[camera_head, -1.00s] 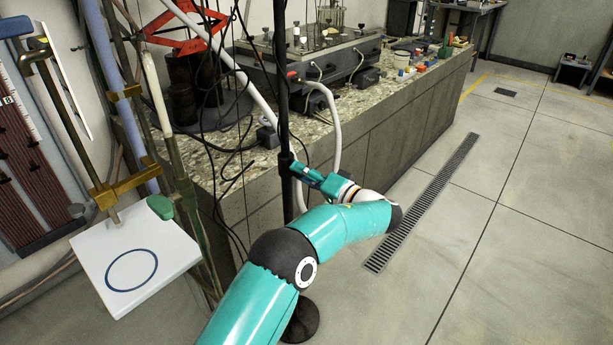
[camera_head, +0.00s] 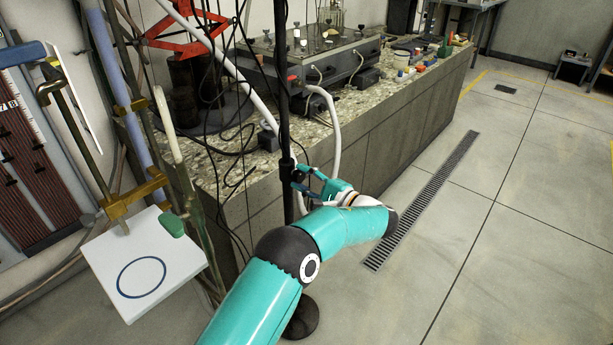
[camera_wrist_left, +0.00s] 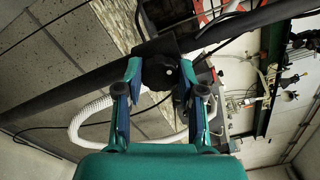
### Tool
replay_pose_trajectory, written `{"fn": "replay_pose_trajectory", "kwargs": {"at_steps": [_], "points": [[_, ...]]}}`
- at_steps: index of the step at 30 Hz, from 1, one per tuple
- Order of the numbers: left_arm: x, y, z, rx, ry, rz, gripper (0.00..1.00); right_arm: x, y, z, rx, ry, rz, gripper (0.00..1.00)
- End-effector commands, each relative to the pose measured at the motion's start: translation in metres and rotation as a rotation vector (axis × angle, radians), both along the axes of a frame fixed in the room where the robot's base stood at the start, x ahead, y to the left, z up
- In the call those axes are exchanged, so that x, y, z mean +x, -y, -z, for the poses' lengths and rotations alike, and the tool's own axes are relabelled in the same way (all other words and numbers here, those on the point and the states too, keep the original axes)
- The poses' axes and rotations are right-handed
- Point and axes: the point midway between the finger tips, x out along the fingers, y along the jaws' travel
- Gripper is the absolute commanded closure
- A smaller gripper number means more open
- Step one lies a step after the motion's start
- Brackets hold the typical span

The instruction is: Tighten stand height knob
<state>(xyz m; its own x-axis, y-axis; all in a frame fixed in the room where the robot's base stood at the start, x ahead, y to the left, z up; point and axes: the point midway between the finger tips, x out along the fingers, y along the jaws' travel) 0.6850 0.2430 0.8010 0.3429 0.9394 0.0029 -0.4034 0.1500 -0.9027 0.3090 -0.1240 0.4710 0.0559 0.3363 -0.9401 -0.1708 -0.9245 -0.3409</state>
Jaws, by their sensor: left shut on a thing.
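The stand is a thin black upright pole (camera_head: 284,110) in front of the bench, with a round dark foot (camera_head: 301,318) on the floor. A black collar (camera_head: 287,170) sits around the pole at mid-height. The dark round height knob (camera_wrist_left: 160,72) sticks out from this collar in the wrist view, partly covered by the fingers. My left gripper (camera_wrist_left: 161,78) has one fingertip on each side of the knob and is shut on it. In the head view the teal fingers of my left gripper (camera_head: 306,179) reach the collar from the right. My right gripper is out of view.
The stone-topped bench (camera_head: 222,160) stands behind the pole, with a dark apparatus (camera_head: 318,65) on it. A white hose (camera_head: 335,130) and black cables hang close by. A white plate (camera_head: 145,285) with a blue ring is at left.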

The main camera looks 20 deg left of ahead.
Motion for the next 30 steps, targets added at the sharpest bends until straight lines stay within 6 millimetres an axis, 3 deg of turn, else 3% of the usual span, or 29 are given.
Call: {"fn": "replay_pose_trajectory", "kwargs": {"at_steps": [13,30], "points": [[-0.001,-0.004,0.002,0.098,-0.281,-0.007,0.97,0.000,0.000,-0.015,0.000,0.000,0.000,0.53],[-0.002,-0.004,0.006,0.117,-0.346,-0.008,0.97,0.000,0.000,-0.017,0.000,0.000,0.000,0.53]]}}
